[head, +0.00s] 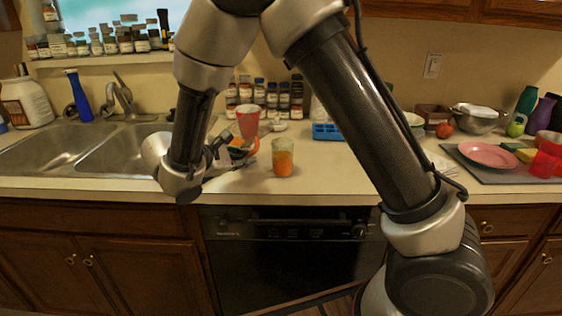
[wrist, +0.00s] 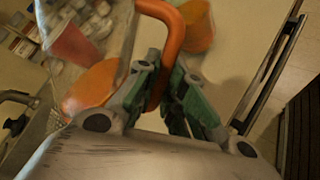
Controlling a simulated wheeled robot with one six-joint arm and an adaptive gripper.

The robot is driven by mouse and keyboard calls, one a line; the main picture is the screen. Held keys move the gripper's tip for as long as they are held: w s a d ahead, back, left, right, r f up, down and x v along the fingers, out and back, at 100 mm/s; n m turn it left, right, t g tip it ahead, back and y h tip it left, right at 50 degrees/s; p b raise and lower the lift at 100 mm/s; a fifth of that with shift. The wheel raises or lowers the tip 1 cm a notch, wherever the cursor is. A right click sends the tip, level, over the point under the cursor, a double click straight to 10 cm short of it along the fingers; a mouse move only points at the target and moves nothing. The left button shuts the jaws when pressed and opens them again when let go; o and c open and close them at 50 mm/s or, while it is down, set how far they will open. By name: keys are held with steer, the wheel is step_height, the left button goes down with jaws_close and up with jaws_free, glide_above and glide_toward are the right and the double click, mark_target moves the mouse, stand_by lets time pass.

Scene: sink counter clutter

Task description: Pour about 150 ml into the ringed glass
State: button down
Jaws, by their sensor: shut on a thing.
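A clear glass (head: 283,160) stands upright on the counter near its front edge, with orange liquid in its lower part. It also shows at the top of the wrist view (wrist: 199,28). A ring on it is too small to make out. My gripper (head: 222,157) is left of the glass. In the wrist view my gripper (wrist: 165,95) is shut on a curved orange handle (wrist: 170,30). The handle's vessel is mostly hidden in the head view. An orange patch (wrist: 92,88) shows beside the fingers; I cannot tell whether it is liquid or the vessel's body.
A red cup (head: 247,123) stands behind my gripper and shows in the wrist view (wrist: 70,42). Several spice jars (head: 270,98) line the wall. A double sink (head: 80,150) lies left. A blue tray (head: 326,131) and a pink plate (head: 488,154) are right. Counter right of the glass looks clear.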

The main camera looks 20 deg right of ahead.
mark_target(259, 133)
stand_by(0.4)
steer(key=shift+s+d+r+n+h+b, duration=0.1)
steer(key=shift+d+r+n+h+b, duration=0.15)
steer(key=shift+r+n+h+b, duration=0.35)
step_height(259, 133, up, 3)
steer(key=shift+s+a+f+n+g+h+b, duration=0.1)
steer(key=shift+n+g+h+b, duration=0.3)
steer(key=shift+g+h+b, duration=0.6)
steer(key=shift+a+r+n+h+b, duration=0.15)
steer(key=shift+r+n+h+b, duration=0.2)
steer(key=shift+h, duration=0.35)
steer(key=shift+s+r+n+h+b, duration=0.1)
steer(key=shift+s+n+h+b, duration=0.05)
steer(key=shift+n+h+b, duration=0.3)
steer(key=shift+s+r+n+g+h+b, duration=0.25)
steer(key=shift+r+n+g+h+b, duration=0.45)
steer(key=shift+r, duration=0.35)
